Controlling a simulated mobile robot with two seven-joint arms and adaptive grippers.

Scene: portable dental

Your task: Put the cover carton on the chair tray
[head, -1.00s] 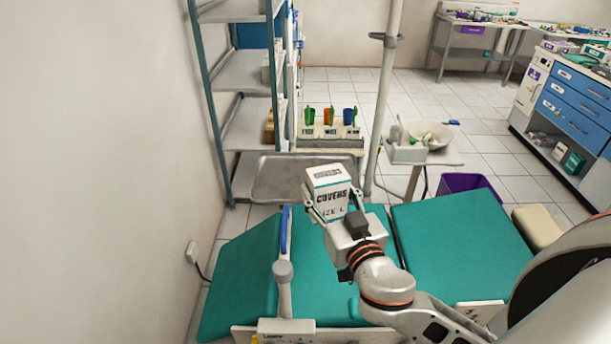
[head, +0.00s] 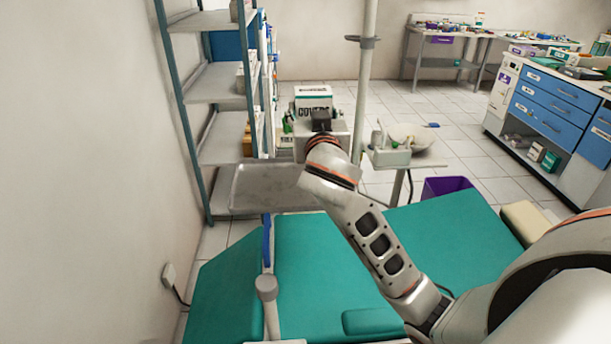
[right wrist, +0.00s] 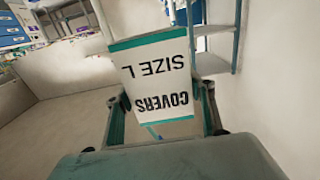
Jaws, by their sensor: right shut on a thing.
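The cover carton (head: 313,97), a white box with green edges marked COVERS, is held upright in my right gripper (head: 314,118). In the right wrist view the carton (right wrist: 160,80) sits between the two fingers, its SIZE L label upside down in the picture. The grey metal tray (head: 262,190), which I take as the chair tray, is beyond the green chair and looks bare where it shows. In the head view the carton appears above and to the right of this tray; my arm and gripper hide part of the area between. My left gripper is not in view.
The green dental chair (head: 325,255) fills the foreground. A shelf rack (head: 215,83) stands left of the tray, and a pale upright pole (head: 365,85) rises close to the carton. A small stand with a bowl (head: 410,135) is on the right.

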